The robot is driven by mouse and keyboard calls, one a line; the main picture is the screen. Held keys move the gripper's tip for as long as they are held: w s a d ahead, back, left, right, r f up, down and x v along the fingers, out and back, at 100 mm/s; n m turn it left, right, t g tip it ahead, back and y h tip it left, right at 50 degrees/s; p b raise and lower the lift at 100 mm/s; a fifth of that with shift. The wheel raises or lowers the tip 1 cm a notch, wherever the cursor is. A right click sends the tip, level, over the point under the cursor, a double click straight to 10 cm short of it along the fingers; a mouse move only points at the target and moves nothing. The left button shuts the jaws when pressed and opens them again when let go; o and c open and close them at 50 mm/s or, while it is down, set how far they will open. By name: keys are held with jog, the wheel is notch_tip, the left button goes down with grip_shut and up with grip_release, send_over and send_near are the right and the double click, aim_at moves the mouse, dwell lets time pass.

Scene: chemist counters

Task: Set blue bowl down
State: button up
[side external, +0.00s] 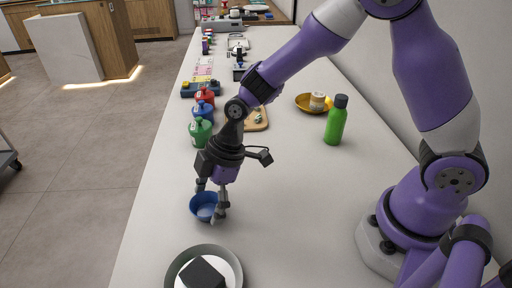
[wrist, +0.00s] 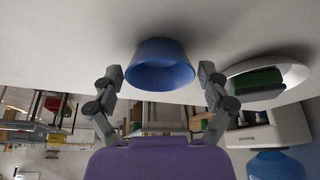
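The small blue bowl (side external: 203,212) is upright at the near part of the white counter, just beyond a larger grey-rimmed bowl. My gripper (side external: 211,203) comes down over it, with one finger on each side of the bowl. In the wrist view the blue bowl (wrist: 162,68) sits centred between the fingers of my gripper (wrist: 161,76), with its inside partly visible. The fingers look slightly apart from its outer wall, with thin gaps on both sides. The bowl appears to be at counter level, but its underside is hidden.
The grey-rimmed bowl (side external: 181,262) holds a black block (side external: 203,274) close by. The counter right of the blue bowl is clear.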

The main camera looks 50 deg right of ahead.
dwell(0.4)
jog(key=v, duration=1.3)
jog(key=s+d+r+m+t+h, duration=0.4)
jog(key=s+d+m, duration=0.5)
jog(key=d+m, duration=0.2)
jog(key=m, duration=0.2)
jog(key=shift+s+r+m, duration=0.25)
jog(key=shift+s+m, duration=0.05)
jog(key=shift+m, duration=0.1)
